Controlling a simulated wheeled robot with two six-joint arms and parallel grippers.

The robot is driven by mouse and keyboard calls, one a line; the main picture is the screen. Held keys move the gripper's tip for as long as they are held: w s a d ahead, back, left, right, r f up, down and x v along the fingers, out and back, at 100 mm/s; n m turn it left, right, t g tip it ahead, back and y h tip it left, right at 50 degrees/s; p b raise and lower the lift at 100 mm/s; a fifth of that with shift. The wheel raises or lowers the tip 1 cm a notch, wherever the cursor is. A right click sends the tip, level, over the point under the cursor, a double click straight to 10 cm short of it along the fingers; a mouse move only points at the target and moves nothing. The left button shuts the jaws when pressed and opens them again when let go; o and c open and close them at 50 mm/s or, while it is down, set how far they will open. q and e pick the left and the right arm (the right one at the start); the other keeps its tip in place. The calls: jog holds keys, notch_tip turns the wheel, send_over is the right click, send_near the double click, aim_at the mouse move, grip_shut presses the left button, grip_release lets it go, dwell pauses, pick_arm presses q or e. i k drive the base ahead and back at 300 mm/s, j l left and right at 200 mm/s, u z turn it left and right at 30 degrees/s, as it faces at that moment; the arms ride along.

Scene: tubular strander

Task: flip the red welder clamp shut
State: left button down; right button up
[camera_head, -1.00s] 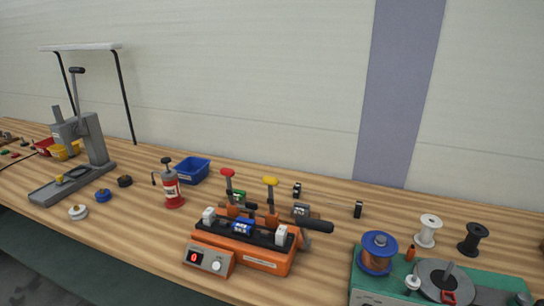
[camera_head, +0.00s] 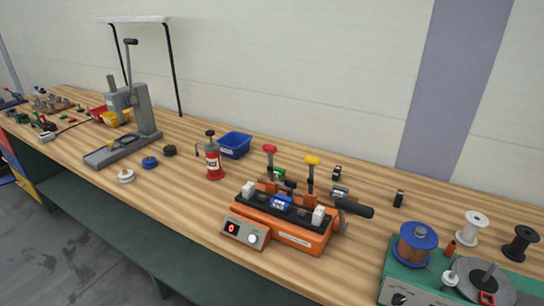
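The orange welder (camera_head: 310,242) stands on the wooden bench, right of the middle in the head view. Its red clamp lever (camera_head: 270,149) stands upright at the back left of the welder, with a red knob on top. A similar lever with a yellow knob (camera_head: 312,161) stands upright to its right. A dark handle (camera_head: 355,208) sticks out to the right. Neither of my grippers is in view.
A grey lever press (camera_head: 125,145) is farther left. A green winding machine (camera_head: 400,278) with a copper spool is at the right front.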

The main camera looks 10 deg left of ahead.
aim_at(271, 148)
jog(key=z, duration=0.5)
jog(key=k+j+z, duration=0.1)
jog(key=j+z, duration=0.3)
jog(key=k+j+z, duration=0.15)
jog(key=j+z, duration=0.3)
jog(key=k+j+z, duration=0.15)
jog(key=z, duration=0.25)
jog(key=k+j+z, duration=0.25)
jog(key=z, duration=0.2)
jog(key=k+j, duration=0.3)
jog(key=k, duration=0.2)
jog(key=k+j+z, duration=0.1)
jog(key=k+j, duration=0.25)
jog(key=k, duration=0.15)
